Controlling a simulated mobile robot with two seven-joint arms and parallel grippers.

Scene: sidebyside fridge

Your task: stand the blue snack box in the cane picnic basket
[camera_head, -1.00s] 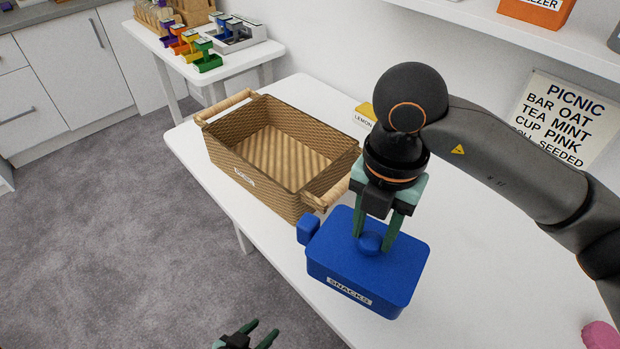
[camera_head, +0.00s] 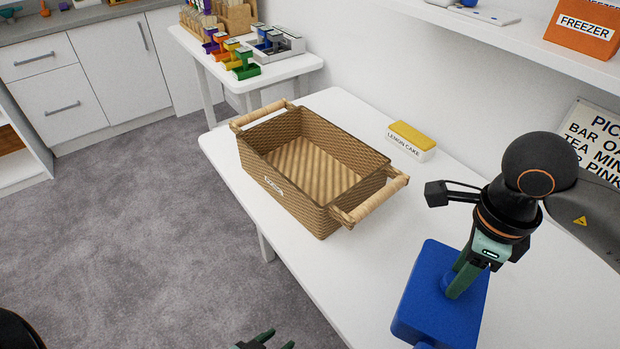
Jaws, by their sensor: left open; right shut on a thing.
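The blue snack box (camera_head: 432,290) is at the lower right, over the white table's front part. My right gripper (camera_head: 456,284) is shut on the knob of its lid from above. I cannot tell whether the box touches the table. The cane picnic basket (camera_head: 300,206) stands on the table to the left of the box, open and empty, with a round handle at each end. My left gripper (camera_head: 268,342) is open and empty at the bottom edge, off the table's front side; only its fingertips show.
A lemon cake box (camera_head: 411,141) with a yellow top lies behind the basket by the wall. A shelf (camera_head: 500,42) with an orange freezer box (camera_head: 584,30) hangs above. The white table (camera_head: 350,262) is clear between basket and snack box.

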